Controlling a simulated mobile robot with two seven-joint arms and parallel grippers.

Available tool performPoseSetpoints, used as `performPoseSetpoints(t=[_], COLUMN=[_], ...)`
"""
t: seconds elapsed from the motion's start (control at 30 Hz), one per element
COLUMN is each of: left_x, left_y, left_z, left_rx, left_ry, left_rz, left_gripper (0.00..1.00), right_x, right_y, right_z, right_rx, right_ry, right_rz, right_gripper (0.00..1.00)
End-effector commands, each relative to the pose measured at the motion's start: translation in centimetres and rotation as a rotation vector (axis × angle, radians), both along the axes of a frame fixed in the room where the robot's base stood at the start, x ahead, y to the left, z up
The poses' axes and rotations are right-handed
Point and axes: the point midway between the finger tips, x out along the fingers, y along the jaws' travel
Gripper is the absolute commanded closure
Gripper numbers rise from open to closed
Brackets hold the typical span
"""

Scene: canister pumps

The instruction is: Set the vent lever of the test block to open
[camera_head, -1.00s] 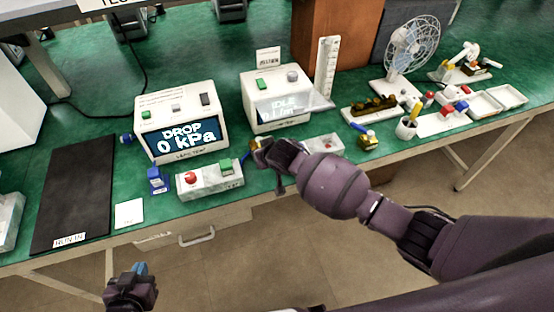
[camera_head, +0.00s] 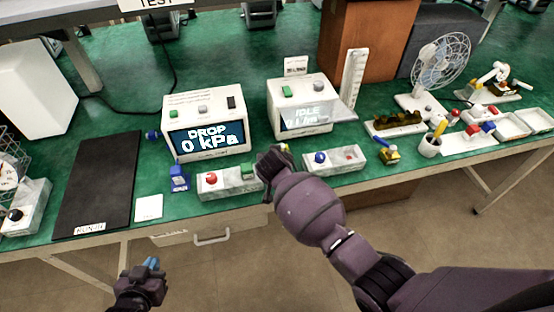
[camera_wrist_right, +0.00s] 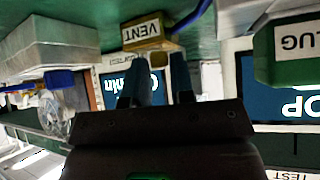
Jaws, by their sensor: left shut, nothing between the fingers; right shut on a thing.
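The brass test block with a VENT label (camera_wrist_right: 147,32) is upside down at the top of the right wrist view. Its blue lever (camera_wrist_right: 192,18) slants up and right from the block. In the head view only a bit of brass (camera_head: 284,147) shows behind my right gripper (camera_head: 266,158). My right fingers (camera_wrist_right: 159,80) are close together at the block's near end and shut on it; the exact contact is hard to see. Whether the block touches the bench is unclear. My left gripper (camera_head: 151,264) is shut and empty, in front of the bench edge.
A DROP display box (camera_head: 205,110) and an IDLE display box (camera_head: 303,95) stand behind. A fixture with a red button and green plug (camera_head: 228,183) is left of my right gripper; another with a blue knob (camera_head: 335,162) is right. A black mat (camera_head: 98,185) lies left.

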Motion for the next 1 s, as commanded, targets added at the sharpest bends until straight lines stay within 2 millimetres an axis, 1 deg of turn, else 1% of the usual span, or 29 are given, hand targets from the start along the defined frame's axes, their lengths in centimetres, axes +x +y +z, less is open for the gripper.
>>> performPoseSetpoints(t=[0.03, 0.27, 0.3, 0.43, 0.47, 0.77, 1.0], left_x=[0.0, -0.1, -0.2, -0.4, -0.4, -0.4, -0.1], left_y=[0.0, 0.0, 0.0, 0.0, 0.0, 0.0, 0.0], left_z=[0.0, 0.0, -0.1, -0.2, -0.2, -0.1, 1.1], left_rx=[0.0, 0.0, 0.0, 0.0, 0.0, 0.0, 0.0], left_ry=[0.0, 0.002, 0.003, 0.007, 0.007, 0.006, 0.0], left_rz=[0.0, 0.0, 0.002, 0.002, 0.002, 0.002, 0.0], left_gripper=[1.0, 1.0, 1.0, 1.0, 1.0, 1.0, 1.0], right_x=[0.0, 0.1, 0.1, 0.1, 0.1, 0.1, 0.4], right_y=[0.7, 0.8, 0.8, 0.6, 0.6, 0.2, -0.3], right_z=[0.3, 0.3, 0.3, 0.3, 0.3, 0.2, 1.4], right_rx=[0.007, 0.007, 0.008, 0.007, 0.006, 0.002, 0.002], right_ry=[-0.007, -0.008, -0.008, -0.007, -0.007, -0.003, -0.004], right_rz=[0.013, 0.015, 0.016, 0.012, 0.011, 0.006, 0.006], right_gripper=[1.0, 1.0, 0.73, 0.53, 0.51, 0.51, 0.51])
